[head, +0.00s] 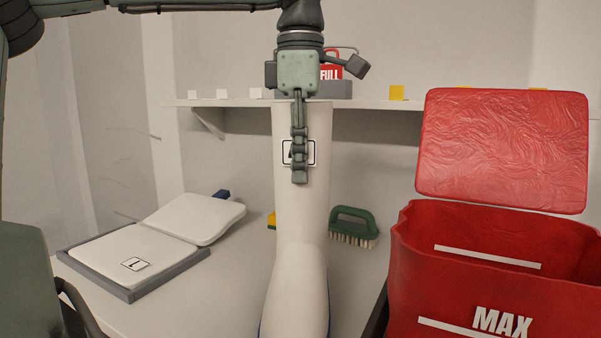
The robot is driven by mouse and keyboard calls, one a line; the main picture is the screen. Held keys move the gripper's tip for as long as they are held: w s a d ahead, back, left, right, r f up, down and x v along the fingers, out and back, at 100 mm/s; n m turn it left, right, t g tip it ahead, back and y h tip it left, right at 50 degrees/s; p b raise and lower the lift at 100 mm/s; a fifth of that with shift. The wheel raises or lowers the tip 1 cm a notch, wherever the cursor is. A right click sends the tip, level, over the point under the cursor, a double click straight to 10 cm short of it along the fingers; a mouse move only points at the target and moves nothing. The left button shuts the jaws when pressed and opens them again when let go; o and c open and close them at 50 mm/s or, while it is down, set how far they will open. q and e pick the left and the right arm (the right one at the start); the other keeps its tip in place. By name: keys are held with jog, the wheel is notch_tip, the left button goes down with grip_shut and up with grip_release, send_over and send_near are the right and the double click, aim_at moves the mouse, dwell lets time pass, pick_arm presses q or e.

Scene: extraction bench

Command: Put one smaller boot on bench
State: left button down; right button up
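A tall white boot (300,225) with a black-framed label on its shaft stands upright in the middle of the head view. Its toe faces me, and a bit of blue shows at its lower edge. The picture's bottom edge cuts off its foot, so I cannot tell what it rests on. My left gripper (299,178) hangs pointing down in front of the shaft, overlapping the label. Its fingers show edge-on, one behind the other, so I cannot tell whether they grip the boot's rim. The pale bench (215,290) spreads behind the boot. My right gripper is out of view.
A red bin (405,270) marked MAX, its lid (500,150) raised, stands at the right. A grey tray (130,293) with white pads lies at the left. A green brush (353,226) sits behind the boot. A shelf (380,104) spans the back wall.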

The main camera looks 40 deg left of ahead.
pick_arm(q)
jog(key=shift+f, duration=0.75)
jog(key=c, duration=1.7)
grip_release()
jog(key=shift+f, duration=0.1)
notch_tip(320, 180, up, 12)
jog(key=shift+r, duration=0.1)
